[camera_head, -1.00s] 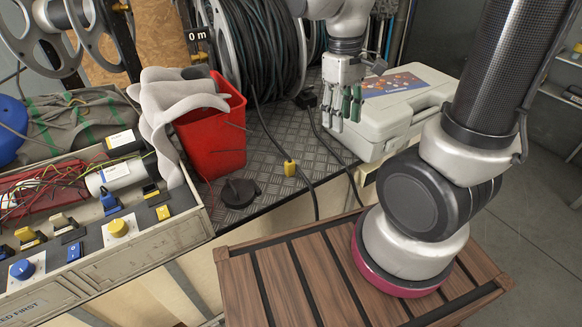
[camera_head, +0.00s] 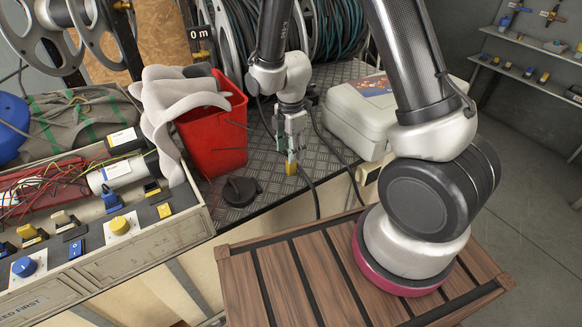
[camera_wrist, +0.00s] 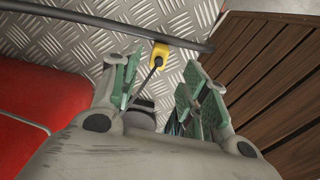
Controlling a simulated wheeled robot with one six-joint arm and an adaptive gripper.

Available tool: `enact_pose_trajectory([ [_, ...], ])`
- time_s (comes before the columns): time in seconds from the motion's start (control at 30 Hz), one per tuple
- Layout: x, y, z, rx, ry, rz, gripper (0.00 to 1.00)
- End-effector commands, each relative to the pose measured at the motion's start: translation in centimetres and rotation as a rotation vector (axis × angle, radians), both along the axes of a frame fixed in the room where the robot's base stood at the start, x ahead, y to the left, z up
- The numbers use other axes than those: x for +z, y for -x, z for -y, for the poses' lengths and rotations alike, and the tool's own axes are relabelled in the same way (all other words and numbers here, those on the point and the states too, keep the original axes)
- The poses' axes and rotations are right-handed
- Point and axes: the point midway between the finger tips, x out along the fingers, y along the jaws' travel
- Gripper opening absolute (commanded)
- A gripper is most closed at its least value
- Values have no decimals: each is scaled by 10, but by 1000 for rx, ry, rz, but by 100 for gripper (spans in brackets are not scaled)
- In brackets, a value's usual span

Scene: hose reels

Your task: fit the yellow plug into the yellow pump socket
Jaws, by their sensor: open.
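The yellow plug (camera_head: 291,168) is at the end of a dark cable near the front edge of the ribbed metal deck. In the wrist view the plug (camera_wrist: 160,52) lies just beyond the open fingers, near a thick black hose. My gripper (camera_head: 290,152) points down, directly over the plug. In the wrist view my gripper (camera_wrist: 162,85) has its green-padded fingers apart with nothing clearly between them. A control panel at lower left carries a yellow square fitting (camera_head: 164,211) and a yellow round knob (camera_head: 118,226). I cannot tell which yellow part is the pump socket.
A red bucket (camera_head: 212,135) with a grey cloth stands left of my gripper. A black round cap (camera_head: 241,190) lies on the deck (camera_head: 270,205). A grey case (camera_head: 362,118) stands right. Hose reels (camera_head: 335,30) stand behind. A wooden slatted top (camera_head: 290,270) is in front.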

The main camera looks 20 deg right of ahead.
Motion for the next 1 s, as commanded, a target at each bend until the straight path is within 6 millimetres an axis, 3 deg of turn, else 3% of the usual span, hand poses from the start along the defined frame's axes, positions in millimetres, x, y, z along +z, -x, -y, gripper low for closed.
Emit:
enact_pose_trajectory([
  [0.4, -58, -3, 3, -3, 1, -3, 45],
  [0.67, -61, -4, 2, -4, 0, -1, 45],
  [0.93, -61, -4, 3, -4, 0, -1, 0],
  [1.0, -61, -4, 3, -4, 0, -1, 0],
])
